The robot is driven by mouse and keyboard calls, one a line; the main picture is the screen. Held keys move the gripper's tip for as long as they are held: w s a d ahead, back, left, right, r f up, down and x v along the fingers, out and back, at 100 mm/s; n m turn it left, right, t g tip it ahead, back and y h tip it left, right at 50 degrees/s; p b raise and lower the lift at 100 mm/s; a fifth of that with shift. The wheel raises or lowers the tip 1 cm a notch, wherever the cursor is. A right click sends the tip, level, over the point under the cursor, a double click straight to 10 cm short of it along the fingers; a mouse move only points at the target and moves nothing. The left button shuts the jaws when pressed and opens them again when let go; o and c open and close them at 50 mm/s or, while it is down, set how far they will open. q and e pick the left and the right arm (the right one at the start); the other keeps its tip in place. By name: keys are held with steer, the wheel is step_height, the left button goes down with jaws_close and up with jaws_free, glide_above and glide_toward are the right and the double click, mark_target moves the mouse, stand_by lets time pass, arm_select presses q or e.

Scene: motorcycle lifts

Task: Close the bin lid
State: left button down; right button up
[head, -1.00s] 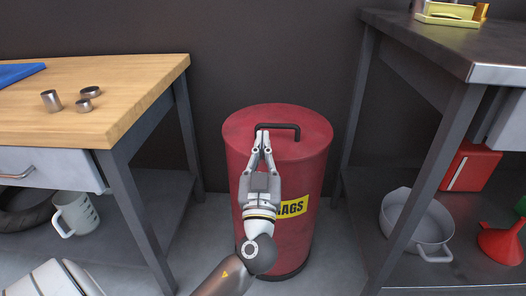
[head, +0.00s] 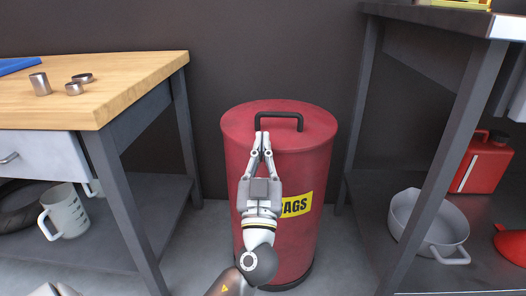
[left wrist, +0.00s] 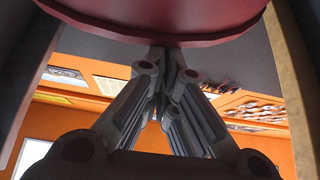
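The red bin (head: 306,238) stands upright on the floor between two benches, with a yellow label partly hidden by my left gripper. Its round red lid (head: 243,122) lies flat over the top, with a black bar handle (head: 280,115) standing up from it. My left gripper (head: 262,134) has its fingers together, their tips just below the handle's left end in the picture. I cannot tell whether they touch the lid. In the left wrist view, the fingertips (left wrist: 162,50) meet with nothing visible between them, below a red rounded surface (left wrist: 165,18).
A wooden-topped bench (head: 128,85) with metal rings stands left, a mug (head: 65,211) on its lower shelf. A dark metal bench (head: 455,32) stands right, with a grey pot (head: 428,222) and red canister (head: 484,163) below. A dark wall is behind the bin.

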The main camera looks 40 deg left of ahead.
arm_select(q)
steer(key=shift+w+f, duration=0.1)
steer(key=shift+f, duration=0.3)
